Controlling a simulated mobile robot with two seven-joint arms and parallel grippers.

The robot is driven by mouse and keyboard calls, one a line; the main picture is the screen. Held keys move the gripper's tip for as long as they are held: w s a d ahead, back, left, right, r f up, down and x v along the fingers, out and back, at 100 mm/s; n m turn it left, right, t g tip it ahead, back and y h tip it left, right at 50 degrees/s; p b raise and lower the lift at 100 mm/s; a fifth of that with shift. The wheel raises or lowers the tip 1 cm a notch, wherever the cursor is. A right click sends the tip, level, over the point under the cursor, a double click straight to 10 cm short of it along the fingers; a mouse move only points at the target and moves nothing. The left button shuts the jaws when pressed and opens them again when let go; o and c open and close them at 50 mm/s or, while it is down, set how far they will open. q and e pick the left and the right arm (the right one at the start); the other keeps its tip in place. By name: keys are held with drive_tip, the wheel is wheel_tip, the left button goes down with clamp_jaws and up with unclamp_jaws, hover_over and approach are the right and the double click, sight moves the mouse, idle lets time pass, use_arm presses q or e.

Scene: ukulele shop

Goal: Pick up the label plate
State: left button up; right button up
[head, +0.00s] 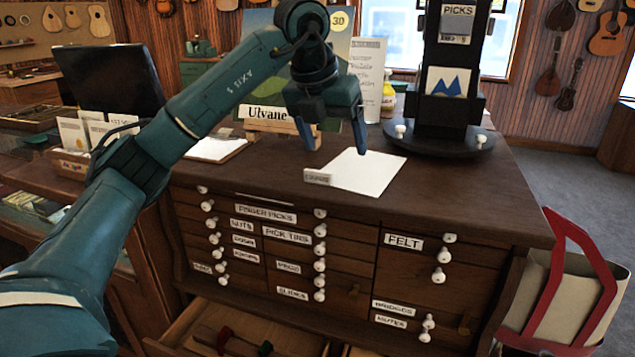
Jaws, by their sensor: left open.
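A small grey label plate (317,177) lies on the dark wooden counter top (450,192), at the left edge of a white sheet of paper (368,171). Its lettering is too small to read. My left gripper (335,145) points down above and behind the plate, fingers apart, with nothing between them. The gripper looks clear of the plate, though its exact height is hard to tell. My right gripper is not in view.
An "Ulvane" name sign (268,118) stands behind the gripper. A black picks stand (440,138) is at right. A dark monitor (108,80) is at left. Labelled drawers (410,275) front the counter, and a lower drawer (185,325) is open. The counter's front right is clear.

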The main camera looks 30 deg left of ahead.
use_arm(q)
drive_tip(key=a+r+n+y, duration=0.1)
drive_tip(key=a+r+y, duration=0.1)
drive_tip(key=a+r, duration=0.15)
approach(318, 171)
drive_tip(key=f, duration=0.3)
drive_tip(key=shift+w+n, duration=0.3)
drive_tip(key=shift+w, duration=0.05)
drive_tip(key=shift+p+x, duration=0.45)
drive_tip(key=shift+x, duration=2.6)
drive_tip(key=shift+w+a, duration=0.1)
drive_tip(key=shift+a, duration=0.05)
drive_tip(key=shift+r, duration=0.1)
drive_tip(key=c, duration=1.1)
